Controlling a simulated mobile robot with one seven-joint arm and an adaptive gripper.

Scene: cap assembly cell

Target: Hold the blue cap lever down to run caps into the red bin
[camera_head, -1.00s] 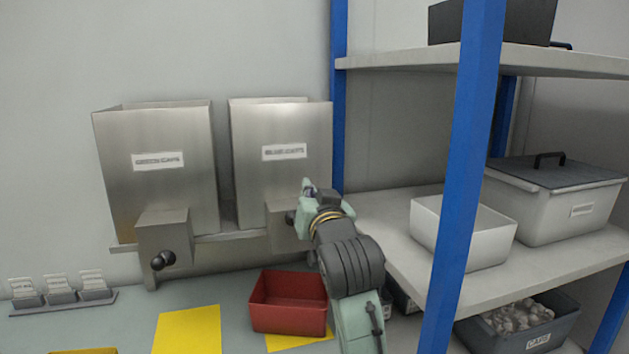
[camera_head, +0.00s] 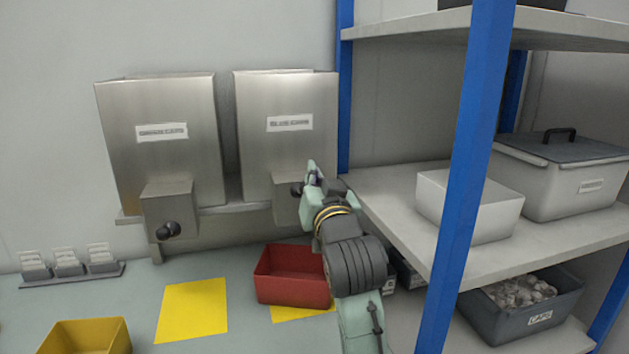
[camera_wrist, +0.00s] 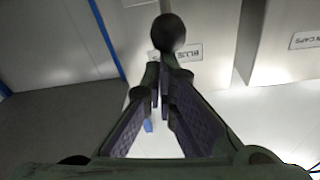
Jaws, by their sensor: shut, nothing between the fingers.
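The blue caps dispenser (camera_head: 287,150) is a metal hopper on the wall, right of the green caps one. Its lever ends in a dark round knob (camera_head: 297,188), partly hidden by my gripper (camera_head: 313,172). The fingers are shut and empty, at the knob's upper right in the head view. In the wrist view the black knob (camera_wrist: 168,32) is just beyond my fingertips (camera_wrist: 165,62); I cannot tell whether they touch. The red bin (camera_head: 283,293) stands below this dispenser, partly behind my arm; no caps show in it.
The green caps dispenser (camera_head: 160,105) has its own dark knob (camera_head: 168,230). A yellow bin (camera_head: 88,338) and a yellow mat (camera_head: 192,312) are at left on the bench. A blue shelf post (camera_head: 468,160) and shelves with boxes are close at right. A small blue spot (camera_wrist: 148,125) shows past my fingers.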

